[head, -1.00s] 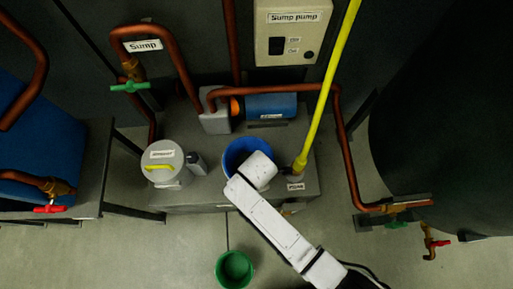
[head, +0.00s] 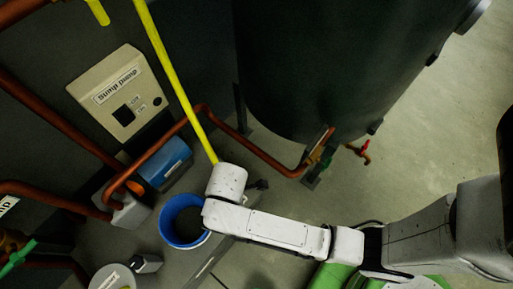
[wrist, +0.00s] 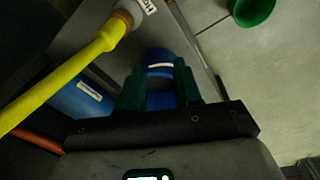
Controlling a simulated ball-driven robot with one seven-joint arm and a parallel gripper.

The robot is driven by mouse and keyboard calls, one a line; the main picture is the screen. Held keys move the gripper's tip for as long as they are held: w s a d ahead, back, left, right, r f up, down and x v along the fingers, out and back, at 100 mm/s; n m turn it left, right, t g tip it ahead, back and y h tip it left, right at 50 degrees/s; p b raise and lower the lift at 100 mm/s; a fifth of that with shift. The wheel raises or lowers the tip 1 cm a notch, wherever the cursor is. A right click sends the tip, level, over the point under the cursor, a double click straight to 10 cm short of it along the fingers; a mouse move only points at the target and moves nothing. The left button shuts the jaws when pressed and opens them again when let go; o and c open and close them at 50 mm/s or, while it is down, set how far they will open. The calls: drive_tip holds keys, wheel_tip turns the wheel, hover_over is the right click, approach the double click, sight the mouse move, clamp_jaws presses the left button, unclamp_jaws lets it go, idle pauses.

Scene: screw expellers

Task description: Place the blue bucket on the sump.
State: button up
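The blue bucket (head: 178,236) appears upright on the grey box-shaped sump (head: 172,264), close to its front edge, in the head view. The end of my white arm is just right of the bucket and covers part of its rim. My gripper's fingers are hidden in the head view. In the wrist view my gripper (wrist: 160,88) shows two dark green fingers standing apart. Blue of the bucket (wrist: 159,56) shows between and beyond them. Contact between the fingers and the bucket cannot be told.
A yellow pole (head: 178,80) stands close beside my arm's end. Copper pipes (head: 255,155), a blue pump (head: 165,163) and a "Sump pump" panel (head: 122,90) are behind. A large dark tank (head: 320,70) stands right. A green bucket (wrist: 252,10) is on the floor.

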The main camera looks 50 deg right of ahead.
drive_tip(key=s+d+r+m, duration=0.4)
drive_tip(key=s+d+m, duration=0.1)
drive_tip(key=d+m, duration=0.1)
drive_tip(key=s+d+r+m, duration=0.4)
drive_tip(key=s+d+m, duration=0.1)
drive_tip(key=d+m, duration=0.2)
drive_tip(key=shift+s+d+r, duration=0.35)
drive_tip(key=shift+d+r, duration=0.05)
drive_tip(key=shift+d, duration=0.4)
